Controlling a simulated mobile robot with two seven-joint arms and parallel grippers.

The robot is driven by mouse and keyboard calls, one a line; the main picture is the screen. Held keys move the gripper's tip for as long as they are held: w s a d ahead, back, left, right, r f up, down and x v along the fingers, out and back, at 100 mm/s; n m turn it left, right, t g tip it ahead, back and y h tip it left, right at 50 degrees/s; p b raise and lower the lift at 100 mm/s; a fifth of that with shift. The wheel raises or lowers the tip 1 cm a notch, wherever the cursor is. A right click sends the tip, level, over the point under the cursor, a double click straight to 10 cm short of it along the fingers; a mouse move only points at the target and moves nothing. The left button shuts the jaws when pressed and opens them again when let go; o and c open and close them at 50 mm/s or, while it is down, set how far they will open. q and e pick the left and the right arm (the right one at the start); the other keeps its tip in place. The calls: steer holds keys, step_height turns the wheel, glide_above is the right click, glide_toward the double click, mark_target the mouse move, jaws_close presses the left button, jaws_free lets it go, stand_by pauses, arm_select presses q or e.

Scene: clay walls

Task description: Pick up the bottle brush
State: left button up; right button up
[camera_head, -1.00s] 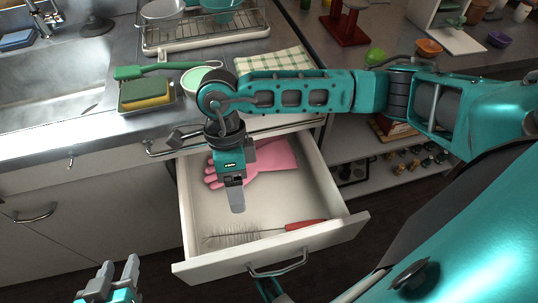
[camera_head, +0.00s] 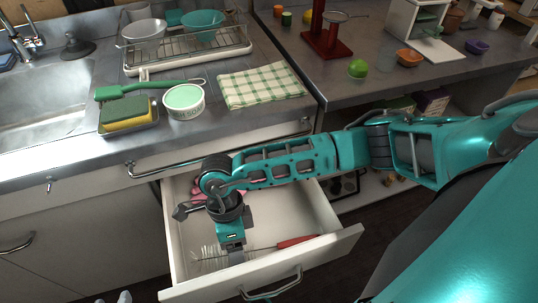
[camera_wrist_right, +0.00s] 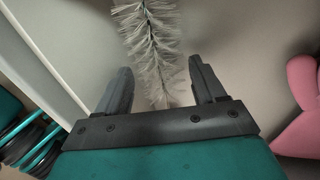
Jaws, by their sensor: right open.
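The bottle brush lies in the open drawer (camera_head: 330,236). Its red handle (camera_head: 298,241) points right and its pale bristles (camera_head: 208,260) are at the left, partly hidden by my right gripper. My right gripper (camera_head: 236,258) points down into the drawer over the brush's bristle part. In the right wrist view, the open right gripper (camera_wrist_right: 161,75) has the bristles (camera_wrist_right: 150,38) running into the gap between its fingers; I cannot tell the depth between them. My left gripper (camera_head: 112,298) shows only two separated fingertips at the bottom edge.
A pink glove (camera_wrist_right: 302,105) lies in the drawer beside the gripper, mostly hidden by my arm in the head view. The drawer walls are close around the gripper. The counter above holds a sponge (camera_head: 128,113), a green-handled brush (camera_head: 150,88), a tub (camera_head: 184,101) and a checked cloth (camera_head: 262,86).

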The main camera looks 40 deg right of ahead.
steer(key=c, duration=0.8)
steer(key=shift+r, duration=0.1)
